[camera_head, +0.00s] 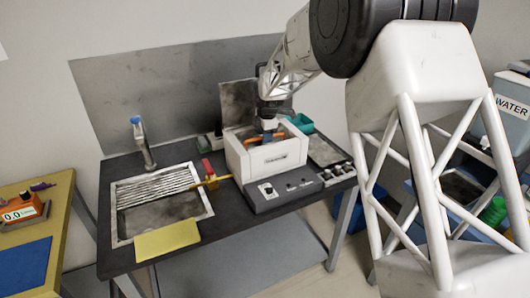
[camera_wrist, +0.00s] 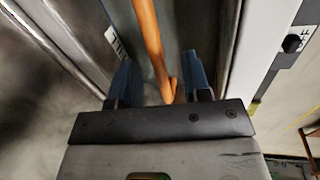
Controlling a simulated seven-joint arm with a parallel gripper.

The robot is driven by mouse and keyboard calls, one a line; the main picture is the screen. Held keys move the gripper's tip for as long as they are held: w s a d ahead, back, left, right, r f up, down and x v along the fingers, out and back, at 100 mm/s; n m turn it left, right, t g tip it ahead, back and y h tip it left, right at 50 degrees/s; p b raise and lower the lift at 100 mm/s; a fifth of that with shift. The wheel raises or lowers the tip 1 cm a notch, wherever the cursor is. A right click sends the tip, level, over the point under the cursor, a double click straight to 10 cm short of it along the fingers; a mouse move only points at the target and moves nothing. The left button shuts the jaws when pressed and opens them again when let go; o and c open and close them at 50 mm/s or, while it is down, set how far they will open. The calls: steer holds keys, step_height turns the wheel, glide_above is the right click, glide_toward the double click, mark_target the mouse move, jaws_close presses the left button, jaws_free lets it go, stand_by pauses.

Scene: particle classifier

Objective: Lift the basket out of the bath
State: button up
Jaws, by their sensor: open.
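The white bath (camera_head: 268,160) stands on the dark bench behind a grey control panel. The basket's orange handle (camera_head: 281,136) shows at the bath opening, and the basket body is mostly hidden by the bath walls. My gripper (camera_head: 268,134) points down into the bath from above. In the wrist view, my gripper's two blue fingers (camera_wrist: 160,72) stand apart, with the orange handle (camera_wrist: 149,35) running between them. A gap shows between the handle and each finger. The bath's pale wall (camera_wrist: 262,50) lies to the right.
A sink (camera_head: 158,215) with a tap (camera_head: 142,145) is left of the bath. A yellow cloth (camera_head: 167,238) hangs over its front edge. A red and yellow tool (camera_head: 208,171) lies between sink and bath. A teal container (camera_head: 300,123) stands behind the bath.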

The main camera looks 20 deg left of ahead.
steer(key=shift+w+a+f, duration=0.1)
steer(key=shift+f, duration=0.6)
steer(key=shift+w+a+f, duration=0.15)
steer(key=shift+f, duration=0.6)
steer(key=shift+w+a+f, duration=0.1)
steer(key=shift+f, duration=0.6)
jaws_close()
